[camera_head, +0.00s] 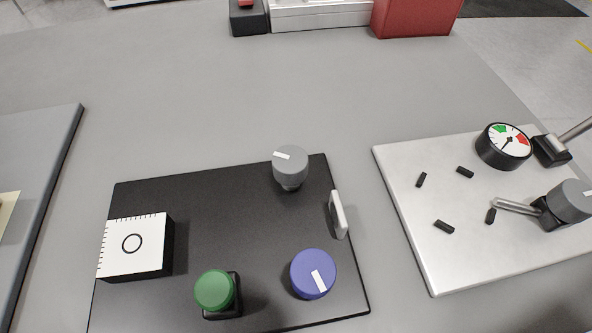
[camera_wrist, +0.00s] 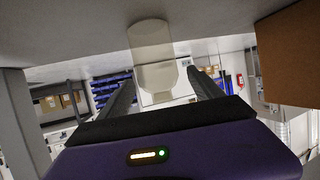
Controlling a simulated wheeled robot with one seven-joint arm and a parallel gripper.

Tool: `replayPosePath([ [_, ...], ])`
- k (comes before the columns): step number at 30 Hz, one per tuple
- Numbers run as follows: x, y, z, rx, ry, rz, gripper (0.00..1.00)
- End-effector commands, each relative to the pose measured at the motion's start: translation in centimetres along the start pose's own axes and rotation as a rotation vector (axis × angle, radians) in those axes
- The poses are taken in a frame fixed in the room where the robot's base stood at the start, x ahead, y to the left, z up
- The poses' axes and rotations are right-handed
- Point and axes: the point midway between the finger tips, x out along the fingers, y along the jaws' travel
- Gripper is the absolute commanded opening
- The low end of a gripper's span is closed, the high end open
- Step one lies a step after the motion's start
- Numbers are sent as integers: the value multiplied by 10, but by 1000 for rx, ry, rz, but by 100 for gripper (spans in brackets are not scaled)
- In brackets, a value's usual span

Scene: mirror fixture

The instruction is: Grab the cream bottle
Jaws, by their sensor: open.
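A cream bottle (camera_wrist: 152,45) shows in the wrist view, upside down in the picture, with its wide body at the top and its narrower end pointing down. My gripper (camera_wrist: 161,75) is open, with one dark finger on each side of the bottle's line. The bottle appears ahead of the fingertips, between them in the picture; I cannot tell how far away it is. No contact shows. Neither the bottle nor my gripper is in the head view.
In the head view, a black panel (camera_head: 215,220) carries knobs and a white-faced block (camera_head: 133,246). A silver plate (camera_head: 430,262) with a gauge (camera_head: 504,146) lies at right. A red box (camera_head: 415,17) stands at the back. The grey table (camera_head: 190,90) is clear between.

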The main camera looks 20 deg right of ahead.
Motion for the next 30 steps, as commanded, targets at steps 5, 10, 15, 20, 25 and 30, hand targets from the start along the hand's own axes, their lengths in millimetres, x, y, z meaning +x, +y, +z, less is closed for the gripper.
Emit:
replayPosePath([
  [5,0,0,0,0,0,0,48],
  [10,0,0,0,0,0,0,14],
  [15,0,0,0,0,0,0,10],
  [20,-1,0,-3,0,1,0,10],
  [25,-6,0,-15,-1,2,0,10],
  [30,-18,0,-43,-2,3,0,10],
])
